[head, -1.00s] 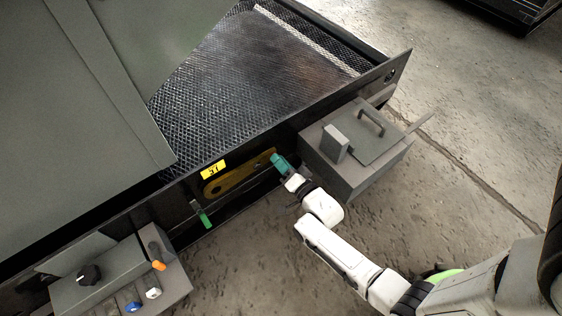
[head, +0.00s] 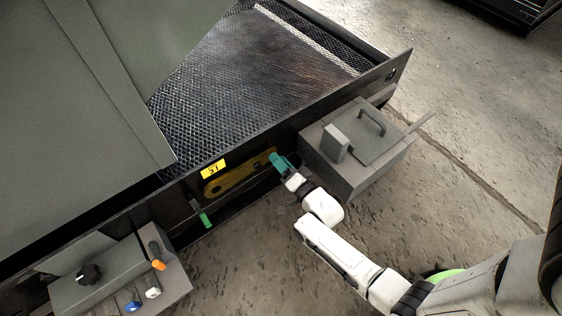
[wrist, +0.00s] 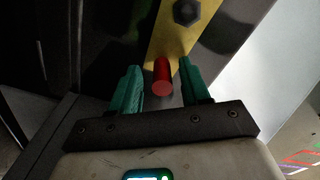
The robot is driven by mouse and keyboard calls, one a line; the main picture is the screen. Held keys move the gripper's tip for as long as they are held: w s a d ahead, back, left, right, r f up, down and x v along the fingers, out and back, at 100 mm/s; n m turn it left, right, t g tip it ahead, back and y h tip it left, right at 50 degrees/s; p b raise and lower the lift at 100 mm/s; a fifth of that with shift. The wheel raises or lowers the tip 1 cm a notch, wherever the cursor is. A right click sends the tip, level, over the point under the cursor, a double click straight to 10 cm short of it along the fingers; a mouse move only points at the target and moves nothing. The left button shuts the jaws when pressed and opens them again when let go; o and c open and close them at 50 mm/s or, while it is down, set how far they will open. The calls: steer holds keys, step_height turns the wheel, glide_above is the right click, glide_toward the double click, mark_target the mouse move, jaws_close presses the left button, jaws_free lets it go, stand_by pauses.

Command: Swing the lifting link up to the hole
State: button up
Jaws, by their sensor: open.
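The lifting link is a flat yellow bar (head: 230,178) on the side of the dark frame, below a yellow label. In the wrist view the link (wrist: 186,38) carries a dark hex bolt (wrist: 187,12) and a red pin or handle (wrist: 162,77). My gripper (head: 278,160) is at the link's right end. In the wrist view my gripper (wrist: 162,84) is open, with one green finger on each side of the red pin and visible gaps beside it. The hole cannot be made out.
A grey box with a handle (head: 352,150) stands close to the right of my gripper. A green-handled lever (head: 206,220) hangs to the left. A control box (head: 110,280) with knobs is at lower left. Concrete floor (head: 235,275) is clear in front.

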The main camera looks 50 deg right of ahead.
steer(key=p+v, duration=0.3)
steer(key=v, duration=0.7)
steer(key=shift+s, duration=0.4)
steer(key=shift+a, duration=0.1)
